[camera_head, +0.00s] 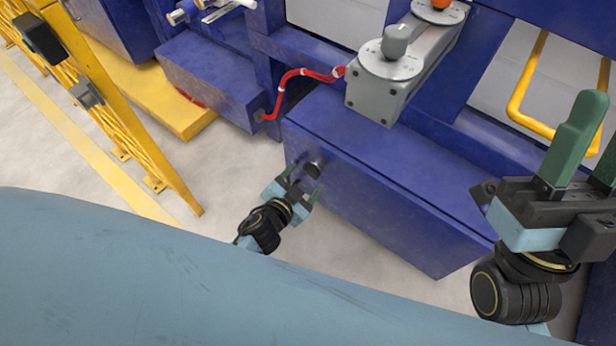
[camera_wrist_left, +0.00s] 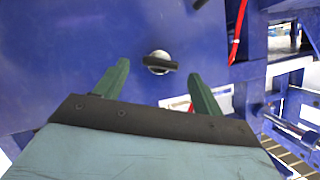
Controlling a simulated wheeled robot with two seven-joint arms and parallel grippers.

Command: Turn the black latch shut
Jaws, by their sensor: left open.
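The black latch (camera_wrist_left: 170,66) is a short black handle on a round silver base, set in the blue panel of a box. In the head view the latch (camera_head: 313,169) is small and partly hidden by my left gripper (camera_head: 304,181). My left gripper is open and faces the panel. In the left wrist view its green fingertips (camera_wrist_left: 159,71) stand either side of the latch, apart from it. My right gripper (camera_head: 594,125) is at the right edge, open and empty, its green fingers pointing up.
The blue box (camera_head: 390,190) has a flat top. A grey unit with a round dial (camera_head: 395,55) and a red cable (camera_head: 282,90) are behind it. A yellow fence (camera_head: 115,100) stands left and a yellow handle (camera_head: 520,95) is at right. Grey floor is free left of the box.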

